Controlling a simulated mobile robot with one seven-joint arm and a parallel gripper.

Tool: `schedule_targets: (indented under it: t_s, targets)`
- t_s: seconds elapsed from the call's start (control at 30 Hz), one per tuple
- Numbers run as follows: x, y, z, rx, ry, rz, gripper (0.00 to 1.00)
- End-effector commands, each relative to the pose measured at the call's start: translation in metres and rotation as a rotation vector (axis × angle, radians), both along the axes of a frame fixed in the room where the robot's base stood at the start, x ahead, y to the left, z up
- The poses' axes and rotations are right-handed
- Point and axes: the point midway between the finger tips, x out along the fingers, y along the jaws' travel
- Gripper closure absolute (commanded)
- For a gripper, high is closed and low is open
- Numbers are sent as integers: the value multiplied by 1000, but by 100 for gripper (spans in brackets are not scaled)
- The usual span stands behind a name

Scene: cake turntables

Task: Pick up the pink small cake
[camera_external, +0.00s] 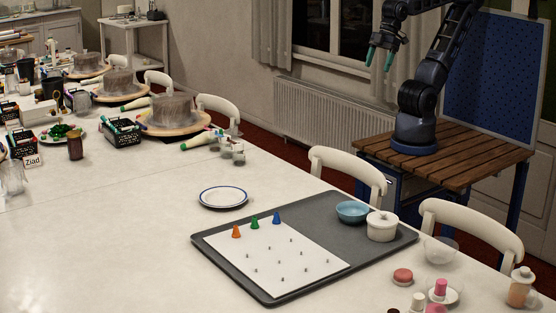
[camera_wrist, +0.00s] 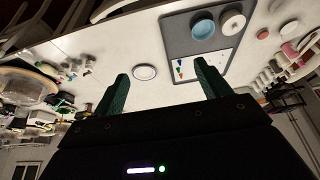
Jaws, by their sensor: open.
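A small round pink item (camera_external: 403,276), which looks like the pink small cake, lies on the white table right of the grey tray. It also shows in the wrist view as a small pink disc (camera_wrist: 262,33) at the upper right. Its details are too small to tell. My gripper (camera_external: 380,58) is raised high at the back, far from the pink item. Its green fingers are apart with nothing between them; they also show in the wrist view (camera_wrist: 161,80).
The grey tray (camera_external: 275,292) bears a white sheet with colored cones, a blue bowl (camera_external: 353,211) and a lidded white pot (camera_external: 382,227). A white plate (camera_external: 223,197) lies left. Chairs line the table's far edge.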

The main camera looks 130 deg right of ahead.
Motion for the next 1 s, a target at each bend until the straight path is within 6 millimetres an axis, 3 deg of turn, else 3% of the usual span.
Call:
schedule_targets:
  t_s: [0.13,0.27,0.63,1.0]
  targets:
    - [6,2,3,-7,5,19,24]
    - [27,9,11,-28,21,77,24]
    - [120,51,30,-117,78,337,24]
    - [214,115,22,-192,131,607,24]
